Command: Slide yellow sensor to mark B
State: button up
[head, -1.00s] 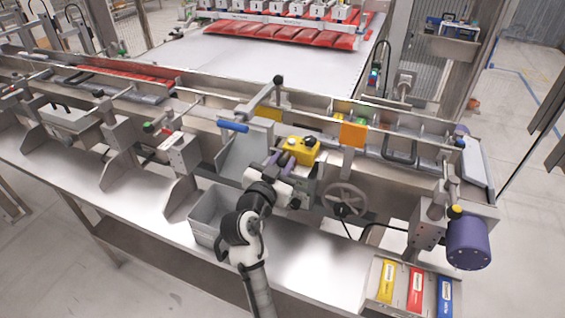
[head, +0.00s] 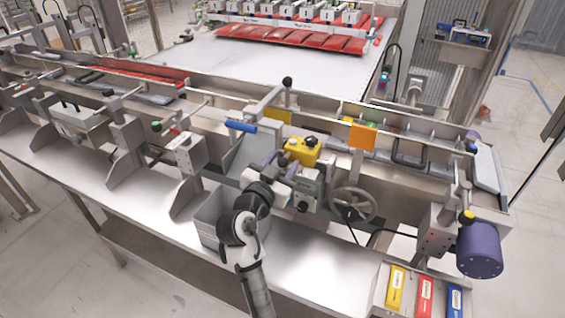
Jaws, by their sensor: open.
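The yellow sensor (head: 302,150) is a small yellow block with a dark knob on top. It sits on the machine's front side near the middle of the head view. My gripper (head: 279,163) has purple fingers and is just to the left and front of the sensor. The fingers are open, and I cannot tell whether they touch the sensor. Mark B cannot be made out; the gripper and the arm cover part of the area below the sensor.
A grey bin (head: 213,222) stands left of my arm. A handwheel (head: 353,204) and an orange plate (head: 362,137) are to the right. A blue handle (head: 240,127) juts out at the left. Yellow, red and blue packs (head: 425,294) lie at the front right.

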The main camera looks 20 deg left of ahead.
jog(key=s+b, duration=0.3)
jog(key=s, duration=1)
jog(key=shift+s+a+b, duration=0.15)
jog(key=shift+a+b, duration=0.1)
jog(key=shift+b, duration=0.1)
